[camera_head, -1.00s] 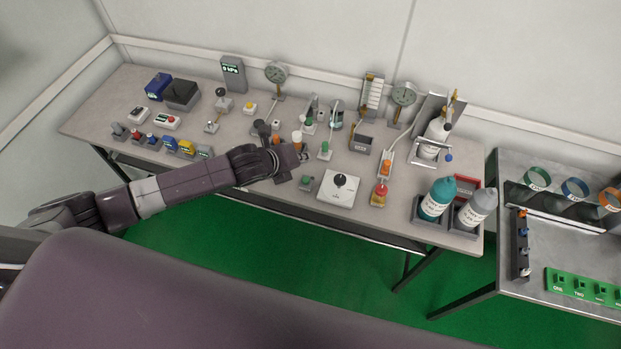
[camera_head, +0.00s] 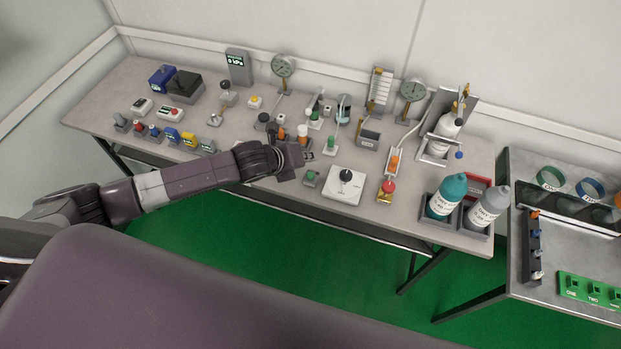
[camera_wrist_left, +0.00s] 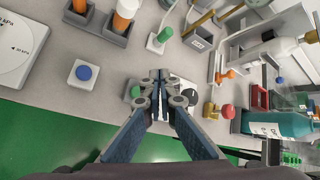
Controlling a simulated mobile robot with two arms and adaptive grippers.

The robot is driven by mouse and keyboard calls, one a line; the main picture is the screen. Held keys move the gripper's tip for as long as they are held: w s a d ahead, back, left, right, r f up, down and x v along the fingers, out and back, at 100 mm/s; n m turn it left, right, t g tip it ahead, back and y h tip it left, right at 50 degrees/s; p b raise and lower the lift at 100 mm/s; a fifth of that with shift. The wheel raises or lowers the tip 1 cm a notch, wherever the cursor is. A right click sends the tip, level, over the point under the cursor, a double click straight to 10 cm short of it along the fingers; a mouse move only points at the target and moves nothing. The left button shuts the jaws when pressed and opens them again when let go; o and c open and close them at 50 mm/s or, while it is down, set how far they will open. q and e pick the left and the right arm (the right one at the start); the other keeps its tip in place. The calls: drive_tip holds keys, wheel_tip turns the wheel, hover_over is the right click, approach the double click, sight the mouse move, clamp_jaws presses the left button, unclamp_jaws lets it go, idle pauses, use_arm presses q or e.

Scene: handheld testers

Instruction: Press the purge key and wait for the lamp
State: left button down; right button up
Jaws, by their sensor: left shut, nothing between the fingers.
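My left gripper (camera_head: 306,156) is shut and empty, above the front middle of the bench. In the left wrist view its fingertips (camera_wrist_left: 159,77) meet over the bench, close to a green button (camera_wrist_left: 135,91). That button, on a small grey box, shows in the head view (camera_head: 311,178), just in front of the gripper. A blue button (camera_wrist_left: 83,72) on a pale box lies to the left in the wrist view. A red dome (camera_head: 389,185) on a yellow base stands further right. No purge label is readable, and I cannot tell which part is the lamp. My right gripper is out of view.
A white box with a black knob (camera_head: 346,183) lies right of the gripper. Orange-topped and green-topped pieces (camera_head: 331,145) stand behind it. A teal bottle (camera_head: 447,196) and a grey bottle (camera_head: 487,208) stand at the right end. The bench's front edge is close.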

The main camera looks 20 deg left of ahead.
use_arm(q)
drive_tip(key=b, duration=0.3)
hover_over(308, 177)
wheel_tip(308, 177, down, 4)
drive_tip(key=shift+w+f, duration=0.1)
drive_tip(key=shift+w, duration=0.05)
drive_tip(key=shift+f, duration=0.55)
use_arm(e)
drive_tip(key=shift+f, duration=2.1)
use_arm(q)
drive_tip(key=shift+f, duration=0.1)
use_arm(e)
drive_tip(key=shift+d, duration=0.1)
use_arm(q)
drive_tip(key=shift+f, duration=0.25)
drive_tip(key=shift+f, duration=0.5)
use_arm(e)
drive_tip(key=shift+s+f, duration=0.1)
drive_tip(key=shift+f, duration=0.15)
use_arm(q)
drive_tip(key=shift+r, duration=0.1)
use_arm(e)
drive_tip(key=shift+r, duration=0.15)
use_arm(q)
drive_tip(key=shift+r+p, duration=0.75)
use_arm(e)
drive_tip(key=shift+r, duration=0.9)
